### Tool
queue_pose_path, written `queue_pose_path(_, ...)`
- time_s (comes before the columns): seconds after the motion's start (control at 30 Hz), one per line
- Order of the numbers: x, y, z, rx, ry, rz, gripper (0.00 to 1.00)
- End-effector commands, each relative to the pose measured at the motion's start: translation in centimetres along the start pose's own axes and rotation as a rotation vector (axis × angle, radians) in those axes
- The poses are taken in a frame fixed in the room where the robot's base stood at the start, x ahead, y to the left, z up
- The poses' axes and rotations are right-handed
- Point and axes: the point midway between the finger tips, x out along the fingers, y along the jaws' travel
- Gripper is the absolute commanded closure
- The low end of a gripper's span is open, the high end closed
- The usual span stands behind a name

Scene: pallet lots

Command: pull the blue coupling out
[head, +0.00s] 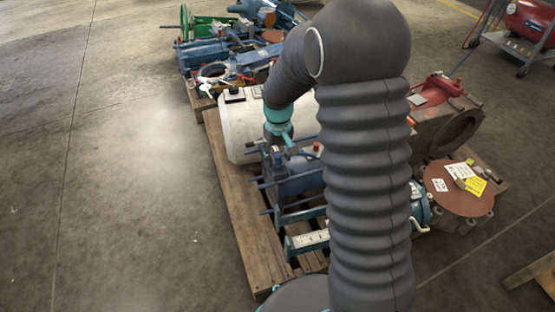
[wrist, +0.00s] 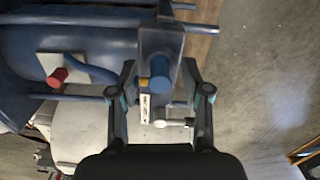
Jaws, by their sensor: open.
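In the wrist view, a short blue cylinder (wrist: 160,70), which looks like the blue coupling, stands out from a grey-blue block. My gripper (wrist: 158,72) is open, with one finger on each side of the cylinder and a visible gap to each. Whether the fingertips are level with it in depth, I cannot tell. In the head view, my gripper (head: 279,139) points down over the blue machine (head: 296,172) on the pallet. The coupling cannot be made out there.
A white label strip (wrist: 145,108) and a pale-knobbed lever (wrist: 174,123) lie between my fingers, nearer the palm. A red knob (wrist: 57,77) and blue rods are at left. The wooden pallet (head: 243,205) also carries a white drum (head: 240,122). The floor at left is clear.

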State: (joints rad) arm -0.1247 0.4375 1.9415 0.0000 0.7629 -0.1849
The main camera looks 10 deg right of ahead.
Motion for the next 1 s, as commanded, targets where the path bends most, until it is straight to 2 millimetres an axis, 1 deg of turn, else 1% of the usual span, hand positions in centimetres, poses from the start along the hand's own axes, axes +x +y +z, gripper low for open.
queue_pose_path(0.93, -0.02, 0.0, -0.01, 0.0, 0.0, 0.0, 0.52)
queue_pose_path(0.97, -0.02, 0.0, -0.01, 0.0, 0.0, 0.0, 0.55)
queue_pose_path(1.0, -0.02, 0.0, -0.01, 0.0, 0.0, 0.0, 0.65)
